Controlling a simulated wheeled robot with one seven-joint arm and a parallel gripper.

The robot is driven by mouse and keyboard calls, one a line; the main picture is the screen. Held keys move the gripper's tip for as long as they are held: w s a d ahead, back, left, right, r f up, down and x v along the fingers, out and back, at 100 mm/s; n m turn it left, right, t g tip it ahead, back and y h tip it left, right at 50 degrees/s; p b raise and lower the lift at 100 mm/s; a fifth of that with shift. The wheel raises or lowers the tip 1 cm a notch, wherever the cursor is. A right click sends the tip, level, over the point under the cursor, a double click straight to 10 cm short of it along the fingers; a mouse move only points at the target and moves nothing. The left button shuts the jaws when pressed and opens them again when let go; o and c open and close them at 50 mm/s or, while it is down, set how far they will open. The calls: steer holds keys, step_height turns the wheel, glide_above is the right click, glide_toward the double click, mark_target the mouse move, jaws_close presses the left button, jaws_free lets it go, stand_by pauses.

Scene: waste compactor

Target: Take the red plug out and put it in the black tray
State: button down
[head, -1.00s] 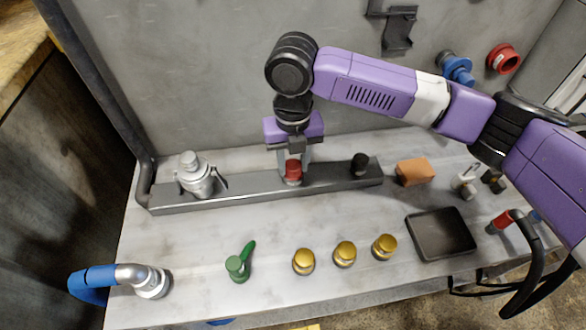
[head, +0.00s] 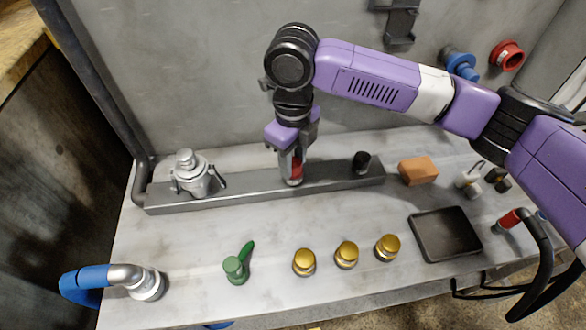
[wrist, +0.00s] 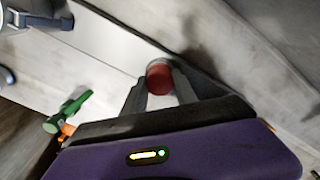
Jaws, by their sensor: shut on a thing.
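The red plug (head: 296,170) stands upright at the grey rail (head: 255,188), and a pale ring shows at its base. My gripper (head: 291,168) is over it, pointing down, with its fingers shut on the plug. In the wrist view the red plug (wrist: 159,76) sits between the two fingertips (wrist: 160,84). Whether its lower end is still inside the rail is hidden. The black tray (head: 445,234) lies at the right front of the bench and is empty.
A silver canister (head: 196,175) and a black knob (head: 361,163) are on the rail either side. An orange block (head: 418,171), several gold knobs (head: 346,254), a green valve (head: 237,268) and a blue-ended pipe (head: 115,280) stand on the bench. The wall is close behind.

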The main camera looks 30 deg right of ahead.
steer(key=shift+n, duration=0.5)
steer(key=c, duration=0.9)
jaws_free()
steer(key=shift+c, duration=0.3)
